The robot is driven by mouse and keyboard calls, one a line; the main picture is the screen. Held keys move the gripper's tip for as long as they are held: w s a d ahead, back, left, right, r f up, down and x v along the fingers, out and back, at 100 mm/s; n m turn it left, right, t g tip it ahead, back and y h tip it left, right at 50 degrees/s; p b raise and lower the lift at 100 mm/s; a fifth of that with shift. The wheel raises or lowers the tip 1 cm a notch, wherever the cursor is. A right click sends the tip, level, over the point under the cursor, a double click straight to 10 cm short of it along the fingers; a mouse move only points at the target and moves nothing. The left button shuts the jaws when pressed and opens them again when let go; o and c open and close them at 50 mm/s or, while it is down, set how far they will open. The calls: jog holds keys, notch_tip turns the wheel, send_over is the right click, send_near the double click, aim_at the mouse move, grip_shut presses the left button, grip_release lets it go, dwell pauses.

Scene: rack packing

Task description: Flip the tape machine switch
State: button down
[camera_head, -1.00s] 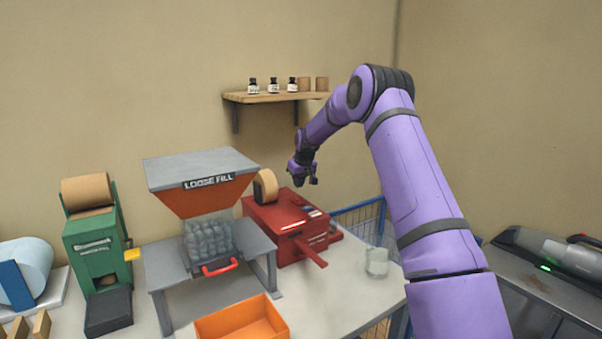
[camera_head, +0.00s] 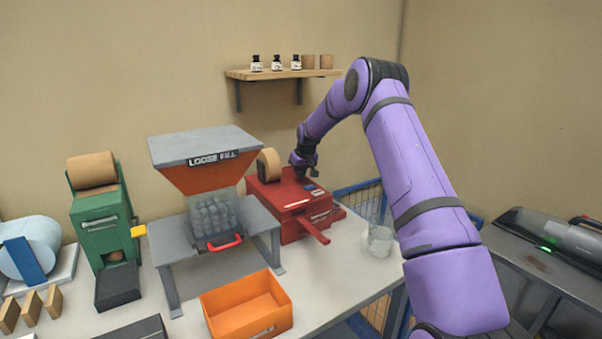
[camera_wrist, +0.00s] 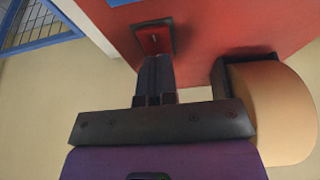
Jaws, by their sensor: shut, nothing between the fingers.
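The red tape machine (camera_head: 287,215) stands on the table, with a tan tape roll (camera_head: 270,163) at its back left. In the wrist view, its red top (camera_wrist: 215,30) fills the upper part, and the tape roll (camera_wrist: 278,110) is at the right. A switch (camera_wrist: 154,40) with a red rocker in a dark frame sits on the top. My gripper (camera_wrist: 157,62) is shut and empty, its fingertips at the near edge of the switch. I cannot tell whether they touch it. In the head view, my gripper (camera_head: 309,175) is low over the machine's back.
A grey and orange loose-fill hopper (camera_head: 207,160) stands left of the machine. A clear glass (camera_head: 380,241) is at its right, an orange bin (camera_head: 247,305) in front.

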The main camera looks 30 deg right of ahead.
jog(key=shift+w+f, duration=0.1)
jog(key=shift+f, duration=0.35)
jog(key=shift+s+f, duration=0.1)
jog(key=shift+s, duration=0.8)
jog(key=shift+r, duration=0.5)
jog(key=w+v, duration=0.1)
jog(key=v, duration=1.2)
jog(key=shift+r, duration=0.55)
jog(key=shift+a, duration=0.1)
